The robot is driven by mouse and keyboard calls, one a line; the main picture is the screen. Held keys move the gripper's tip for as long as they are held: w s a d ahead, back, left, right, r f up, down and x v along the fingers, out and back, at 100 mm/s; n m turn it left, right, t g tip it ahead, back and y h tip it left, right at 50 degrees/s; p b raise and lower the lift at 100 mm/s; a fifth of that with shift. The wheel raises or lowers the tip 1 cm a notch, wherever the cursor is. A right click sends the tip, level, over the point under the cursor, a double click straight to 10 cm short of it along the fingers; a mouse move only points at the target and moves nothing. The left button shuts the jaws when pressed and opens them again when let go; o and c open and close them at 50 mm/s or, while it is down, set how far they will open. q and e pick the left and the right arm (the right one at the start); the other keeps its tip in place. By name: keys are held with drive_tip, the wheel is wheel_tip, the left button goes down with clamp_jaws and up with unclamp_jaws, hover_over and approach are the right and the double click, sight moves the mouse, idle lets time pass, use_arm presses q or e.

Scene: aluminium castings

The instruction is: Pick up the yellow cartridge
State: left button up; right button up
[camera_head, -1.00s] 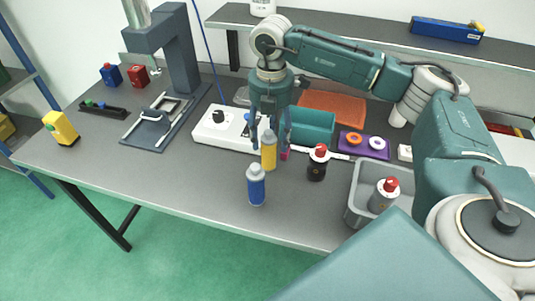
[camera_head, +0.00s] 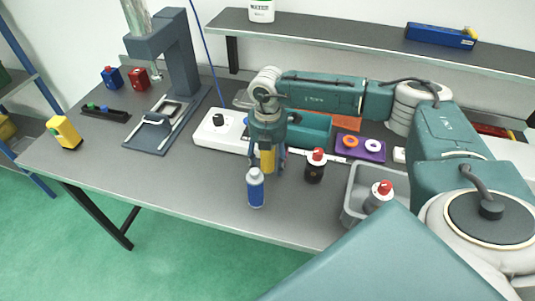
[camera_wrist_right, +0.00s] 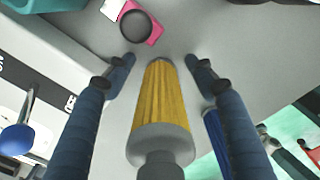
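The yellow cartridge (camera_head: 267,158) stands upright on the grey table, partly hidden by my right gripper (camera_head: 267,165) in the head view. In the right wrist view the yellow cartridge (camera_wrist_right: 161,100) with its grey cap lies between the two fingers of the right gripper (camera_wrist_right: 160,62). The fingers are apart, with a visible gap on each side of the cartridge, so the gripper is open around it. My left gripper is not in view.
A blue cartridge (camera_head: 255,188) stands close in front, and a dark red-capped bottle (camera_head: 315,167) to the right. Behind are a white device (camera_head: 212,132) and a teal box (camera_head: 310,130). A grey bin (camera_head: 352,205) is further right. The table's front left is clear.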

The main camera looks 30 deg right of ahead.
drive_tip(key=c, duration=1.2)
drive_tip(key=shift+c, duration=0.2)
drive_tip(key=shift+r, duration=0.15)
